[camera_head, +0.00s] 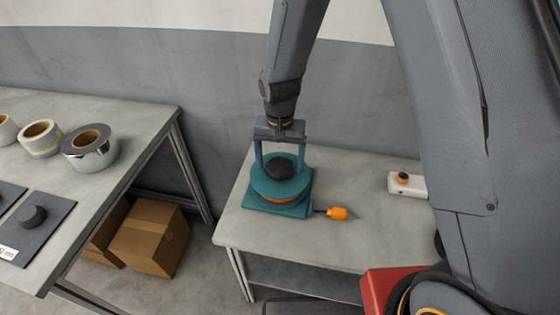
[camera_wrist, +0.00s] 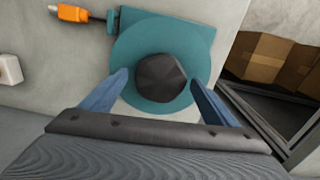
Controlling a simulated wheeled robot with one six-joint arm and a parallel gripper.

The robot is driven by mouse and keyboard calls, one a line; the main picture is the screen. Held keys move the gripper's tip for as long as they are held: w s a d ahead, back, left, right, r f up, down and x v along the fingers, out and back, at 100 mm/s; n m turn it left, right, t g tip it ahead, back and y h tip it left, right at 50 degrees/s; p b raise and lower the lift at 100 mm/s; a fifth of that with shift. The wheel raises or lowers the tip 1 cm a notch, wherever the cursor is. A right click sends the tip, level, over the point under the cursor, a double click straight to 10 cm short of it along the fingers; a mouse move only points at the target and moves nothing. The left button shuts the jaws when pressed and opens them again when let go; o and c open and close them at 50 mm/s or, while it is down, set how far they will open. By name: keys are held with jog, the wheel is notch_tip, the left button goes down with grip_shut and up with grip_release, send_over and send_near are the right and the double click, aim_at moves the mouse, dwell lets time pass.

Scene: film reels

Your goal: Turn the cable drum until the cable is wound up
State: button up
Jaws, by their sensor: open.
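The teal cable drum (camera_head: 263,186) sits on the small grey table, with a dark faceted knob (camera_head: 279,168) on top. An orange band of cable shows under its top disc. A short dark cable end with an orange plug (camera_head: 337,213) sticks out to the right of the drum's base. My gripper (camera_head: 279,165) is open and points down over the drum, its blue fingers on either side of the knob. In the wrist view the knob (camera_wrist: 160,77) lies between and just beyond the fingertips, with gaps on both sides. The drum's teal disc (camera_wrist: 128,50) and the plug (camera_wrist: 74,13) also show there.
A white box with an orange-topped button (camera_head: 403,178) stands at the small table's right. A left table (camera_head: 110,165) holds several tape rolls (camera_head: 90,148) and a dark plate with a knob (camera_head: 33,216). Cardboard boxes (camera_head: 150,237) lie on the floor. A red object (camera_head: 385,285) is lower right.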

jog(key=shift+r, duration=0.15)
jog(key=shift+r+b, duration=1)
jog(key=shift+r, duration=2.8)
